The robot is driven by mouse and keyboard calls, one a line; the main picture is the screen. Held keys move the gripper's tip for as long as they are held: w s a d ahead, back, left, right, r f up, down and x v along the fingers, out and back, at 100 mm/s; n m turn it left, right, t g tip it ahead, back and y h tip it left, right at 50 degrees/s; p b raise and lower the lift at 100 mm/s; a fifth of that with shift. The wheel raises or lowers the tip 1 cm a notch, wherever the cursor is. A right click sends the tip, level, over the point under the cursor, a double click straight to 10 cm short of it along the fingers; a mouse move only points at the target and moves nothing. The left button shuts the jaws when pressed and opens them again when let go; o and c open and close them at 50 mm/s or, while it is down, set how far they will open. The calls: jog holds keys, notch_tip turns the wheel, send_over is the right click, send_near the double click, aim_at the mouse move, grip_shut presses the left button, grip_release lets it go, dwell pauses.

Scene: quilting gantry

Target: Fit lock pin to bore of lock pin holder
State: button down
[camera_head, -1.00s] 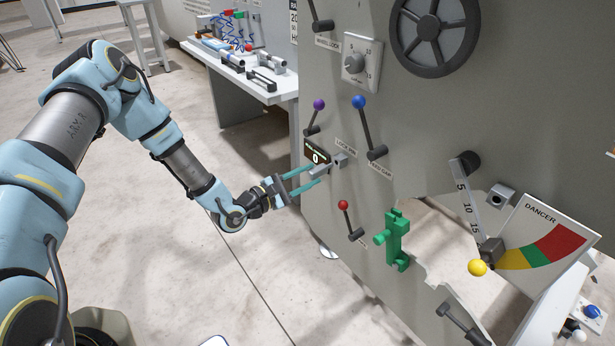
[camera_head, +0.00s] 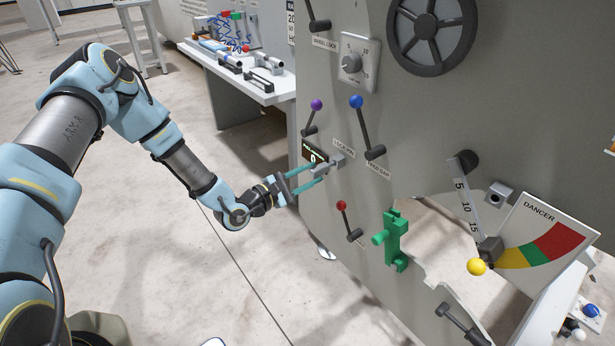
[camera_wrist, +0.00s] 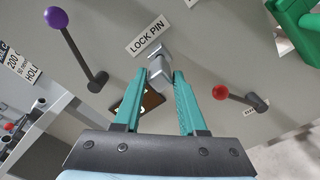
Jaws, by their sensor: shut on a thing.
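My gripper (camera_head: 318,174) is shut on the grey lock pin (camera_wrist: 160,81), with a teal finger on each side. The wrist view shows my gripper (camera_wrist: 160,92) pointing at the panel. The grey lock pin holder (camera_wrist: 153,50) is fixed to the panel just beyond the pin, under the LOCK PIN label (camera_wrist: 148,35). The holder also shows in the head view (camera_head: 338,161), just right of the fingertips. The pin's front end is close to the holder and roughly in line with it. I cannot tell whether it has entered the bore, which is hidden.
A small display (camera_head: 314,153) sits behind the fingers. Purple (camera_head: 316,105), blue (camera_head: 356,102) and red (camera_head: 341,206) knobbed levers surround the holder. A green bracket (camera_head: 396,240) stands lower right. Open floor lies left of the panel.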

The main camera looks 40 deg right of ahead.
jog(key=shift+d+b, duration=0.35)
jog(key=shift+d, duration=0.75)
jog(key=shift+c, duration=1.9)
grip_release()
jog(key=a, duration=1)
jog(key=shift+w+a+p, duration=0.2)
jog(key=shift+a+p, duration=0.15)
jog(key=shift+a, duration=0.05)
